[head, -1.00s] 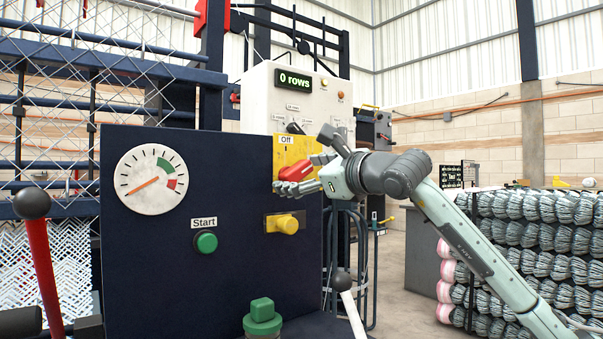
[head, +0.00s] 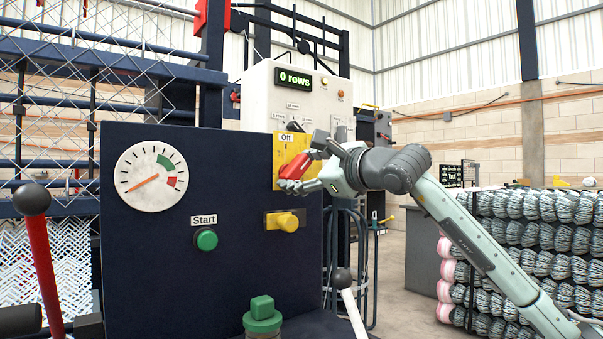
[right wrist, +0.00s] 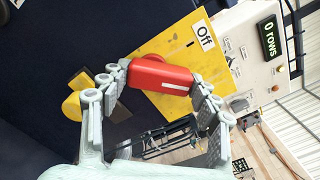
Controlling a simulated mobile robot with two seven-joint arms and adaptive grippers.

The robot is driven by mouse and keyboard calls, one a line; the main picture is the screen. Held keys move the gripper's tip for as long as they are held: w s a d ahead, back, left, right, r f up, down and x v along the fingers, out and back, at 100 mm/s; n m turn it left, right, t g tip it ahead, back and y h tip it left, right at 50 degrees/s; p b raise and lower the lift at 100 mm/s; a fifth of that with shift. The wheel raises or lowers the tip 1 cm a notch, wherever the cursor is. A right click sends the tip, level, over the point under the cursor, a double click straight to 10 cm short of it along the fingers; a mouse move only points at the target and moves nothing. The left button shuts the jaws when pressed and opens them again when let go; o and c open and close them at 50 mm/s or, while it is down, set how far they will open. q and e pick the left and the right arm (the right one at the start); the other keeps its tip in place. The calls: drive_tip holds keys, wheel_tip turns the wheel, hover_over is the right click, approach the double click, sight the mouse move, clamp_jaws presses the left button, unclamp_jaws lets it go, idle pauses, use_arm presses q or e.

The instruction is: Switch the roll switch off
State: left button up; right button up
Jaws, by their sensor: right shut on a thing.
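The red switch handle (head: 296,166) sits on a yellow plate (head: 281,154) on the right side of the dark blue panel. An "Off" label (head: 286,138) is at the top of the plate. My right gripper (head: 303,163) is shut on the handle. In the right wrist view the red handle (right wrist: 160,75) lies between the fingers, with the yellow plate (right wrist: 175,45) behind it and the "Off" label (right wrist: 203,35) above right. In the head view the handle slants up to the right; the fingers hide part of it. My left gripper is not in view.
The panel also has a round gauge (head: 150,178), a green Start button (head: 206,240) and a yellow knob (head: 286,222) just below the gripper. A red lever (head: 42,260) stands at left. A display box (head: 300,95) reading "0 rows" stands behind.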

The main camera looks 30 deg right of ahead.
drive_tip(key=n, duration=0.5)
drive_tip(key=shift+a+r, duration=0.15)
drive_tip(key=shift+a, duration=0.05)
drive_tip(key=shift+a+n, duration=0.15)
drive_tip(key=shift+n, duration=1.75)
drive_tip(key=o, duration=1.2)
drive_tip(key=shift+c, duration=0.2)
